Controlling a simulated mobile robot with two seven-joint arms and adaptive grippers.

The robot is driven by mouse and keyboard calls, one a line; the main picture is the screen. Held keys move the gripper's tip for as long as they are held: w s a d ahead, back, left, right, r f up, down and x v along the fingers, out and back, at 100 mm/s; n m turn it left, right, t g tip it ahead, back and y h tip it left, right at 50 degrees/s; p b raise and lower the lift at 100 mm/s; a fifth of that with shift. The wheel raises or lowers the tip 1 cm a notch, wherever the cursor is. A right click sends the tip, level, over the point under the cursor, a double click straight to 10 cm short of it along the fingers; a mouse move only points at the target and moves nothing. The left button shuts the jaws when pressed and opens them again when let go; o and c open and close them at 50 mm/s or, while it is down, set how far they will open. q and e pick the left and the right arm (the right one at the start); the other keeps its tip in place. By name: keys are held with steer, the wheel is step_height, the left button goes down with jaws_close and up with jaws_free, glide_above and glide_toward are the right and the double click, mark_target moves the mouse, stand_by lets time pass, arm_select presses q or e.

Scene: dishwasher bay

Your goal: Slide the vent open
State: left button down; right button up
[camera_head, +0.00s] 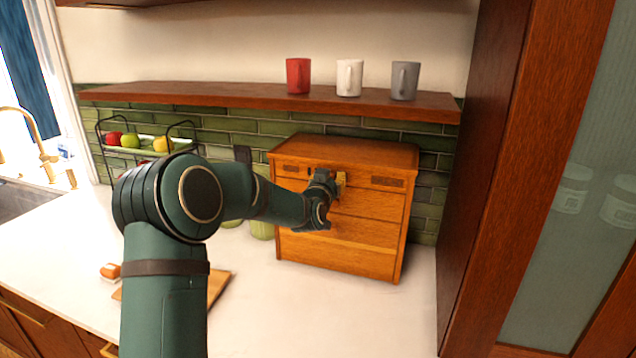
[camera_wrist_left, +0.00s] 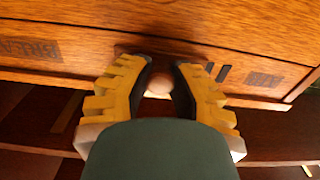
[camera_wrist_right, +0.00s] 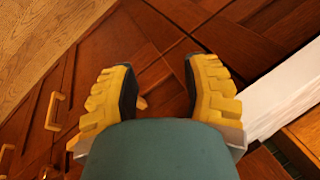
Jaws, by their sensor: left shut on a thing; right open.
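A wooden bread box (camera_head: 340,252) stands on the counter against the green tiles. Its upper front carries dark labels. My left gripper (camera_head: 338,182) is at this upper front. In the left wrist view, my left gripper (camera_wrist_left: 163,72) is shut on a small round knob (camera_wrist_left: 158,84), with one finger on each side of it. Dark vent slots (camera_wrist_left: 222,73) show just right of the right finger; the rest of the vent is hidden behind the fingers. My right gripper (camera_wrist_right: 158,75) is open and empty in the right wrist view, over dark wooden cabinet fronts.
A shelf (camera_head: 200,95) above the box holds a red mug (camera_head: 298,76), a white mug (camera_head: 348,78) and a grey mug (camera_head: 403,81). A fruit rack (camera_head: 118,150) stands left. A tall cabinet (camera_head: 505,170) bounds the right. The counter before the box is clear.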

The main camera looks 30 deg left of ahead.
arm_select(q)
steer(key=d, duration=0.2)
steer(key=w+d, duration=0.1)
steer(key=d, duration=0.1)
steer(key=shift+d+b, duration=0.3)
steer(key=shift+d, duration=0.05)
steer(key=c, duration=0.8)
jaws_free()
steer(key=shift+o, duration=0.2)
glide_toward(351, 176)
steer(key=shift+v, duration=2.35)
steer(key=shift+f, duration=0.1)
